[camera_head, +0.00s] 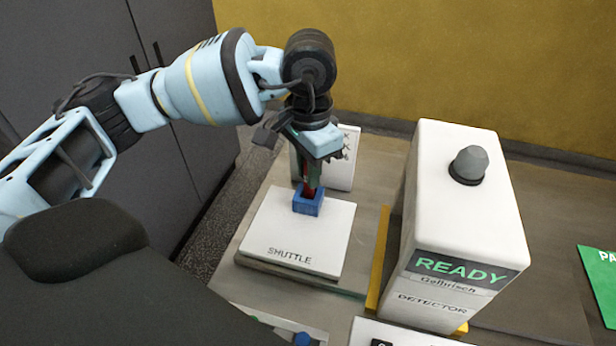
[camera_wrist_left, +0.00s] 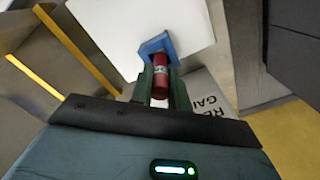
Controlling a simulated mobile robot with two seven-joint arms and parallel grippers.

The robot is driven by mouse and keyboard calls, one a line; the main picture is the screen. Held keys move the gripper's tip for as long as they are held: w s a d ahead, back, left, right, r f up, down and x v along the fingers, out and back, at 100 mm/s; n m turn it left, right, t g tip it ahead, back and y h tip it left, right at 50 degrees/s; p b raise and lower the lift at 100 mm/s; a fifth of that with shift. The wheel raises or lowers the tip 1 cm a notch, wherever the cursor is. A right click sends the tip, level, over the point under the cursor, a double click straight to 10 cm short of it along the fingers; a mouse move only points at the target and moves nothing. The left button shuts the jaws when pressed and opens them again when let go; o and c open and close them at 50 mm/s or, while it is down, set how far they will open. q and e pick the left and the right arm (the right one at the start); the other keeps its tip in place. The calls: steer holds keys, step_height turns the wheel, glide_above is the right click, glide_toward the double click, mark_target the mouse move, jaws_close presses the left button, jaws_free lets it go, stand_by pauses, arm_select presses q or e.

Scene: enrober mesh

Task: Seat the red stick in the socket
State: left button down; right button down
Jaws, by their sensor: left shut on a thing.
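The red stick (camera_head: 309,181) is upright, held by my left gripper (camera_head: 312,172), which is shut on it. In the left wrist view the red stick (camera_wrist_left: 160,78) sits between the two green fingers of the gripper (camera_wrist_left: 160,88). The blue square socket (camera_head: 307,207) stands on the white block marked SHUTTLE (camera_head: 280,242). The stick's lower end is at the mouth of the socket; how deep it reaches is hidden. The socket also shows in the left wrist view (camera_wrist_left: 156,46), just past the stick's end. My right gripper is out of view.
A tall white detector box (camera_head: 455,210) with a READY display and a grey knob (camera_head: 469,165) stands right of the shuttle. A yellow strip (camera_head: 378,262) runs between them. A white upright panel (camera_head: 343,170) stands behind the socket. A green panel (camera_head: 600,278) lies far right.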

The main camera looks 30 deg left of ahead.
mark_target(309, 196)
arm_select(q)
steer(key=shift+f, duration=1.55)
steer(key=c, duration=1.3)
jaws_free()
steer(key=shift+r, duration=0.1)
steer(key=shift+c, duration=0.2)
step_height(309, 196, up, 12)
steer(key=shift+r, duration=0.2)
